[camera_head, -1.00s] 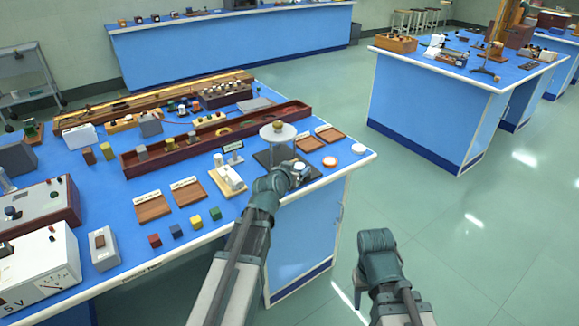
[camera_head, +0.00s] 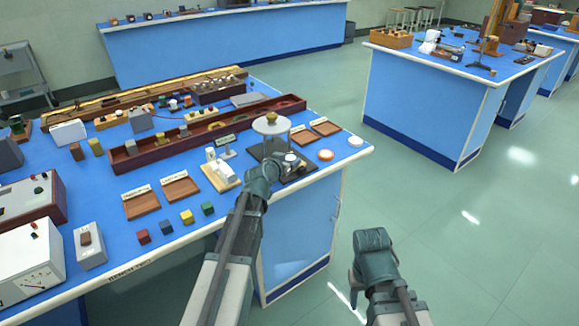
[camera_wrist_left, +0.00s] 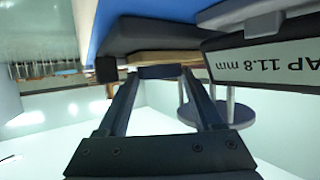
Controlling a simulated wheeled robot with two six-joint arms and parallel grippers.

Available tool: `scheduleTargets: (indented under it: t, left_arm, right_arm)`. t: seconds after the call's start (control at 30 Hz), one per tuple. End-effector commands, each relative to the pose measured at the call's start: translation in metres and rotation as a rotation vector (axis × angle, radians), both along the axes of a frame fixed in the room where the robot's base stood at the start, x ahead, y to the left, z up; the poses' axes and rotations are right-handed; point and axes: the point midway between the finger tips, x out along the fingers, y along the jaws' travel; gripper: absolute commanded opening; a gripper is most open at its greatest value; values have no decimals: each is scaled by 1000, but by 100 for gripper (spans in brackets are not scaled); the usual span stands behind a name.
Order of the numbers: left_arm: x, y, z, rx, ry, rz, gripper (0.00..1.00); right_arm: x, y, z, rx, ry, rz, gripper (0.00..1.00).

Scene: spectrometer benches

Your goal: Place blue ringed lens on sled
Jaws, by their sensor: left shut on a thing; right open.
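My left gripper (camera_wrist_left: 160,76) is shut on a small dark, bluish piece (camera_wrist_left: 160,72), seen edge-on between the fingertips in the left wrist view. I cannot tell from it whether this is the blue ringed lens. In the head view my left gripper (camera_head: 268,170) is over the near bench, beside a dark base plate (camera_head: 298,173), and its arm hides what it holds. I cannot pick out the sled for certain. An orange-ringed disc (camera_head: 325,155) and a white disc (camera_head: 356,141) lie to its right. My right gripper (camera_head: 356,282) is open, off the bench over the floor.
A round raised stand (camera_head: 271,125) and a gap sign (camera_head: 225,140) stand close to my left gripper; the sign (camera_wrist_left: 268,62) looks upside down in the wrist view. A long dark red trough (camera_head: 165,157), wooden trays (camera_head: 141,207) and coloured cubes (camera_head: 187,217) are further left.

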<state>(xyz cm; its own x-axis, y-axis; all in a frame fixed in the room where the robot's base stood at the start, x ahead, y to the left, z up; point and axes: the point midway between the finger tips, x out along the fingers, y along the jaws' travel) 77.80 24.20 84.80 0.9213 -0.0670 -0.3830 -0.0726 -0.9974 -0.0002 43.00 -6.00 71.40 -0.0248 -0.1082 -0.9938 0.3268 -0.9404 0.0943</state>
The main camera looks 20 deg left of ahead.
Motion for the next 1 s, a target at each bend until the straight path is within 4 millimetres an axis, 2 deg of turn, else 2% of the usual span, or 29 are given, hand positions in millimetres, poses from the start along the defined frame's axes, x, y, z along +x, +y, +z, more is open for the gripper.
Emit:
scheduleTargets:
  t: [0.37, 0.4, 0.43, 0.7, 0.83, 1.0]
  left_arm:
    - [0, 0, -4, 0, 0, 0, 12]
    - [0, 0, -2, 0, 0, 0, 75]
    - [0, 0, -2, 0, 0, 0, 80]
    - [0, 0, -2, 0, 0, -1, 80]
    - [-1, 0, 4, 0, 0, -1, 80]
    - [-32, 1, 16, 0, 1, 0, 80]
  right_arm:
    - [0, 0, -4, 0, 0, 0, 50]
    - [0, 0, -2, 0, 0, 0, 50]
    - [0, 0, -2, 0, 0, 0, 50]
    - [0, 0, -2, 0, 0, 0, 50]
    - [0, 0, 4, 0, 0, 0, 50]
    - [0, 0, 16, 0, 0, 0, 50]
